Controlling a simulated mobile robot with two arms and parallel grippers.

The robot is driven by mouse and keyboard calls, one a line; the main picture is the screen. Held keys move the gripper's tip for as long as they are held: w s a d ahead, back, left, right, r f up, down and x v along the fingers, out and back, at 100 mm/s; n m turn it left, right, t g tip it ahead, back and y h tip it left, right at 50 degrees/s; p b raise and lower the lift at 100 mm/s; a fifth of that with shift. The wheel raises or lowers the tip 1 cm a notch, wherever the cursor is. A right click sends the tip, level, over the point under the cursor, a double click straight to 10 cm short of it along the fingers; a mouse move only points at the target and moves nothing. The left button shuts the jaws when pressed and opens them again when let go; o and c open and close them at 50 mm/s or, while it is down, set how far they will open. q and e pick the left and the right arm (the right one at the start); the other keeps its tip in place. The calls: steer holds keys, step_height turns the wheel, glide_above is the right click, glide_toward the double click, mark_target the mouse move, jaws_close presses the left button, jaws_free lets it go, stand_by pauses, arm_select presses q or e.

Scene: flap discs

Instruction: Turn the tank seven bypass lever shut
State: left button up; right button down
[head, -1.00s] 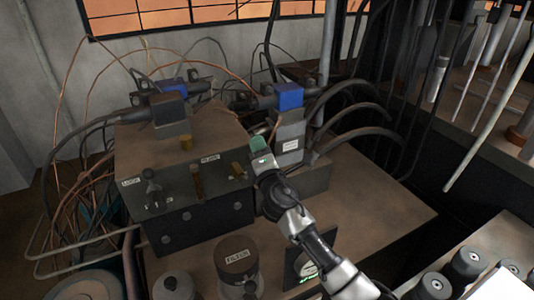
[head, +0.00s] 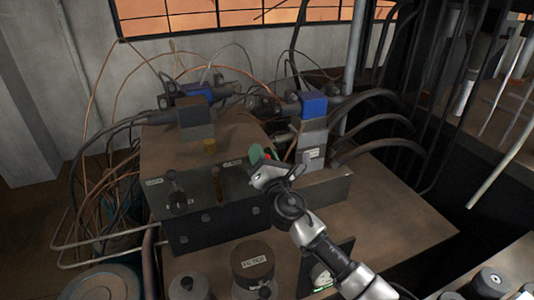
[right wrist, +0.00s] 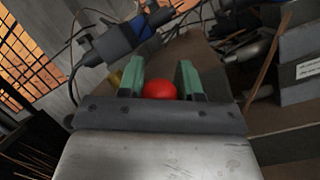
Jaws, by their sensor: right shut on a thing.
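My right gripper (head: 261,156) is at the right end of the dark valve box's front panel (head: 205,190). In the right wrist view its green-padded fingers (right wrist: 160,80) are shut on a round red knob (right wrist: 160,90). Only a speck of the red knob (head: 267,156) shows in the head view, and the lever's stem is hidden behind the gripper. On the same panel are a black-knobbed lever (head: 174,184) and an upright brown lever (head: 217,182). Small labels on the panel are too blurred to read. My left gripper is not in view.
Blue-capped units (head: 313,104) stand behind and right of the box, with thick black hoses (head: 385,122) curving right. Thin wires loop at the left. A canister labelled FILTER (head: 253,264) stands in front. The brown tabletop (head: 400,215) is clear at the right.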

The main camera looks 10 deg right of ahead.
steer(key=shift+s+a+f, duration=0.1)
steer(key=shift+a+f, duration=0.1)
steer(key=shift+a, duration=0.1)
steer(key=c, duration=1)
jaws_free()
steer(key=shift+c, duration=0.2)
steer(key=o, duration=0.3)
steer(key=shift+a, duration=0.25)
steer(key=shift+d, duration=0.2)
steer(key=shift+s+d+f, duration=0.1)
steer(key=shift+s+d, duration=0.05)
steer(key=shift+s, duration=0.15)
steer(key=b+v, duration=0.1)
steer(key=v, duration=0.9)
steer(key=shift+b, duration=0.35)
steer(key=shift+s, duration=0.1)
